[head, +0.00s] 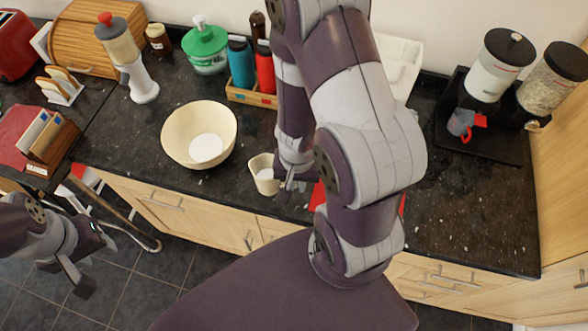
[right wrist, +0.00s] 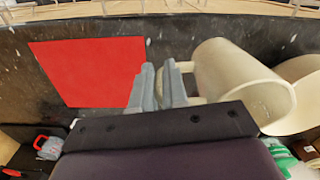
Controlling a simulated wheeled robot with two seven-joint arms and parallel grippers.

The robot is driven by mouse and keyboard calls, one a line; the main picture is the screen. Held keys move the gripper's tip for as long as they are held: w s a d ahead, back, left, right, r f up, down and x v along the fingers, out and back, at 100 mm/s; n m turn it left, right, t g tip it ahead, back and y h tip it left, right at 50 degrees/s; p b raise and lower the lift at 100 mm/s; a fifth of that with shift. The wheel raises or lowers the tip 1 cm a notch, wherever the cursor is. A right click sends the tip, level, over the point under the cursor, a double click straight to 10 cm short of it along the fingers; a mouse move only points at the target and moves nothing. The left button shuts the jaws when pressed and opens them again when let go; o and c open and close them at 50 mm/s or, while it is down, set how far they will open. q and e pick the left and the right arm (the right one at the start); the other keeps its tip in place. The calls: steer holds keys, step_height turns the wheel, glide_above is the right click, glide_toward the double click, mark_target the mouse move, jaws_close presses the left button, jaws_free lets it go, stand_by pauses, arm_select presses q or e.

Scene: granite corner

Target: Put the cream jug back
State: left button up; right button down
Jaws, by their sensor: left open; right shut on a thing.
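The cream jug (head: 264,177) is a small cream-coloured vessel near the counter's front edge, just right of the cream bowl. It looks upright in the head view. My right gripper (head: 289,187) is at its right side, shut on its handle. In the right wrist view the jug (right wrist: 235,78) is right of the fingers (right wrist: 166,88), with its open mouth showing. I cannot tell whether its base touches the counter. A red mat (right wrist: 88,70) lies beside it, mostly hidden behind my right arm in the head view. My left gripper (head: 84,273) is open and empty, low at the left.
The cream bowl (head: 175,135) stands close left of the jug. A wooden rack of bottles (head: 250,98) stands behind. At the right, a dark tray (head: 500,148) holds a grey-and-red cup (head: 460,123) and canisters (head: 497,75). The counter (head: 460,215) is clear at front right.

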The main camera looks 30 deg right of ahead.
steer(key=w+d+f, duration=0.2)
steer(key=f, duration=0.1)
steer(key=w+d+f, duration=0.1)
steer(key=w+f, duration=0.2)
steer(key=w+d+f, duration=0.2)
steer(key=f, duration=0.1)
steer(key=shift+w+d+f+p, duration=0.25)
steer(key=shift+d+p, duration=0.05)
steer(key=shift+f, duration=0.15)
steer(key=shift+d, duration=0.1)
steer(key=shift+f, duration=0.15)
steer(key=c, duration=1.1)
jaws_free()
steer(key=shift+c, duration=0.2)
